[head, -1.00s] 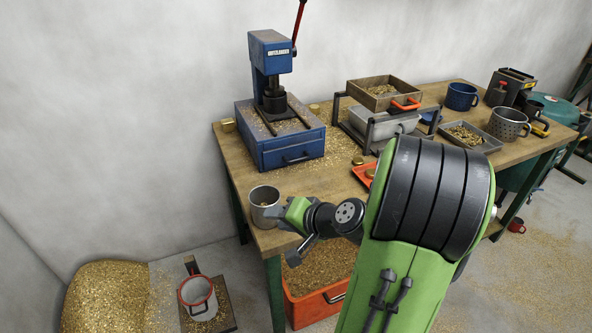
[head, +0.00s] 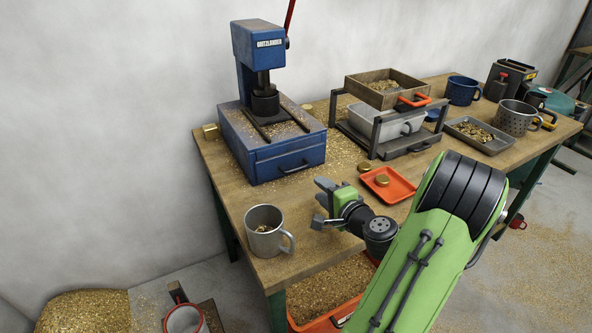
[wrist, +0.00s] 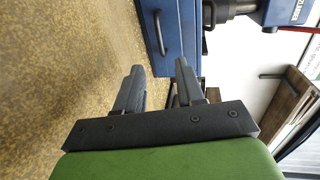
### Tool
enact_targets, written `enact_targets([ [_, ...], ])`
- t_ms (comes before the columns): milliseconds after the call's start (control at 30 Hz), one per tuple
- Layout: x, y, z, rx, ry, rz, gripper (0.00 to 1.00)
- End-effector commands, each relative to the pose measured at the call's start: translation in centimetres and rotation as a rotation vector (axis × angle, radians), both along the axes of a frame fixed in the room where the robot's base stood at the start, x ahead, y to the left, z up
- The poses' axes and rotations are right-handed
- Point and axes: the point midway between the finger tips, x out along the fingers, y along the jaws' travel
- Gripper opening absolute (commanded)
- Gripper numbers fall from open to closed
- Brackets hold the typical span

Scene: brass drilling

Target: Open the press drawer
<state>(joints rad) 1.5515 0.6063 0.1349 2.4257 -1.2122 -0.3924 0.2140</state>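The blue press (head: 265,110) stands on the workbench. Its drawer front (head: 272,172) faces me with a dark bar handle (head: 293,168), and it looks shut, flush with the base. My gripper (head: 318,203) is above the bench, in front of and a little right of the drawer, apart from the handle. In the wrist view both fingers of my gripper (wrist: 158,72) are spread with nothing between them. The blue press base (wrist: 178,35) shows beyond the fingertips in that view.
A grey metal mug (head: 263,238) stands left of my gripper near the bench edge. An orange tray (head: 402,191) with brass pieces lies to the right. A sieve stand (head: 340,112) is behind it. Brass chips cover the bench (head: 225,185) in places.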

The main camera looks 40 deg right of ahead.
Motion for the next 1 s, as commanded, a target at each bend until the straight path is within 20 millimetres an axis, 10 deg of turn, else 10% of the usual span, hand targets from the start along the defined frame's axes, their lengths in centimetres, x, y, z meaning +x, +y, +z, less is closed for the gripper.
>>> enact_targets([
  [500, 11.3, -3.4, -2.5, -0.002, 0.001, 0.006, 0.38],
  [867, 12.3, -3.8, -2.8, 0.0, 0.001, 0.002, 0.38],
  [1000, 12.3, -3.8, -2.8, 0.0, 0.001, 0.003, 0.18],
])
